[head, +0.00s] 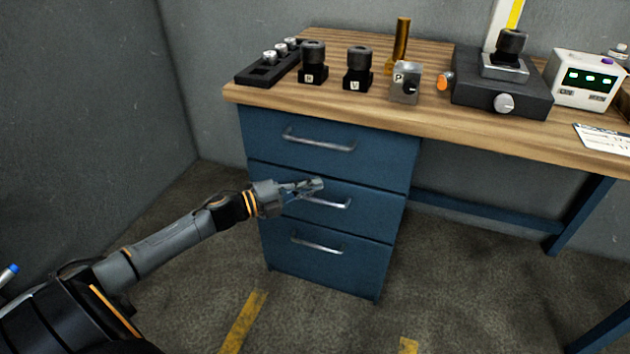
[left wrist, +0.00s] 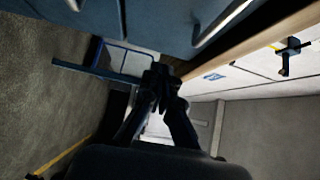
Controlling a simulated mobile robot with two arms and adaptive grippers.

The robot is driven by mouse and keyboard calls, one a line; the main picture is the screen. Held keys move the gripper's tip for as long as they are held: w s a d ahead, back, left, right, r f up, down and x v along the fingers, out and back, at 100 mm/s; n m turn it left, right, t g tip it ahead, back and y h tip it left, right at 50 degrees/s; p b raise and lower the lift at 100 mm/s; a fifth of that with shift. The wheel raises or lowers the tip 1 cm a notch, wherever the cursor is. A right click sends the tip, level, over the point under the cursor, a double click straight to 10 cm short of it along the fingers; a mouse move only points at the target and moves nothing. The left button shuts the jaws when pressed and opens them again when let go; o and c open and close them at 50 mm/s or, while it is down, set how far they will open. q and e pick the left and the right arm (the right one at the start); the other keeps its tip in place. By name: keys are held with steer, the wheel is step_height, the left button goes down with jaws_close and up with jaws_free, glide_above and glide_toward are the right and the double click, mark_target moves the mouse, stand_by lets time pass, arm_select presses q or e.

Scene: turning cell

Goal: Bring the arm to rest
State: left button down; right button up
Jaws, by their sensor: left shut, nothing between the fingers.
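My left arm (head: 170,238) reaches in from the left of the head view. Its gripper (head: 316,185) is shut and empty, in front of the middle drawer of the blue drawer cabinet (head: 335,260). In the head view it overlaps the left end of the middle drawer's handle (head: 335,204); I cannot tell whether it touches. All three drawers look closed. The left wrist view shows the shut gripper fingers (left wrist: 161,88) with the blue cabinet front and a handle (left wrist: 222,22) along the top. My right gripper is not in view.
A wooden worktop (head: 440,125) overhangs the cabinet. It carries a black rack (head: 262,72), two black tool holders, a grey block (head: 405,83), a brass cylinder (head: 402,40), a dark gauge base (head: 485,95) and a white display box (head: 583,80). Floor in front is clear; a wall stands left.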

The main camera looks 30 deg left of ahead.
arm_select(q)
steer(key=shift+s+a, duration=0.1)
steer(key=shift+s, duration=0.1)
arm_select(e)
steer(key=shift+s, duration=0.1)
